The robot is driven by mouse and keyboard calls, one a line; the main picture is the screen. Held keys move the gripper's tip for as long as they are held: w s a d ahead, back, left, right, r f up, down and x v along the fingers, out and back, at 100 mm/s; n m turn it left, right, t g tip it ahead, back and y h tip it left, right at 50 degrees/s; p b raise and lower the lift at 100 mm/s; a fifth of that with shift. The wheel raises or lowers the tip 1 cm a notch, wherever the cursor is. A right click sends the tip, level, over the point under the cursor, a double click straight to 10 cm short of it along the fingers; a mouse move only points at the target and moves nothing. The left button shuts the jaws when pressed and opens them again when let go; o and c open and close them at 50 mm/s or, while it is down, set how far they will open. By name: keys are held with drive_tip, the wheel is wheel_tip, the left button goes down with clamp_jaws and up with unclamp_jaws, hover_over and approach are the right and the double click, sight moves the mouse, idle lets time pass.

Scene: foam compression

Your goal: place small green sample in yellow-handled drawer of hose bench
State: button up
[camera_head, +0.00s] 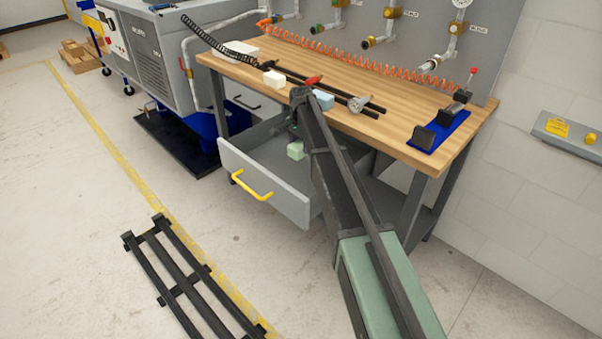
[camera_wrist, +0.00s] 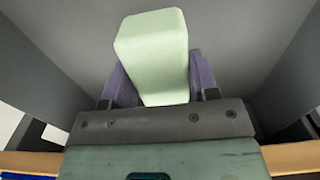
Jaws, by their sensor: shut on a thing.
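The small green sample (camera_wrist: 152,55) is a pale green block between the fingers of my gripper (camera_wrist: 152,85), which is shut on it, in the wrist view. In the head view the sample (camera_head: 295,151) shows above the open drawer (camera_head: 295,203) of the hose bench, near its right part. The drawer is grey, pulled out, and has a yellow handle (camera_head: 252,186) on its front. Grey drawer walls surround the sample in the wrist view. I cannot tell whether the sample touches the drawer floor. My gripper is mostly hidden behind my arm in the head view.
The wooden bench top (camera_head: 400,118) lies just above the drawer. It holds a white block (camera_head: 273,79), a light blue block (camera_head: 322,99), black rods and a blue fixture (camera_head: 438,131). A black pallet-like frame (camera_head: 190,280) lies on the floor in front.

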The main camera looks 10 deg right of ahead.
sight(301, 155)
wheel_tip(301, 155, down, 5)
drive_tip(key=b, duration=0.4)
drive_tip(key=shift+f, duration=0.15)
drive_tip(key=shift+r, duration=0.3)
drive_tip(key=shift+f, duration=0.25)
drive_tip(key=o, duration=0.8)
drive_tip(key=shift+r, duration=0.1)
drive_tip(key=shift+o, duration=0.2)
wheel_tip(301, 155, up, 13)
drive_tip(key=p, duration=1.2)
drive_tip(key=shift+p, duration=0.3)
drive_tip(key=s+n, duration=1.1)
drive_tip(key=s, duration=2.8)
drive_tip(key=shift+f, duration=0.35)
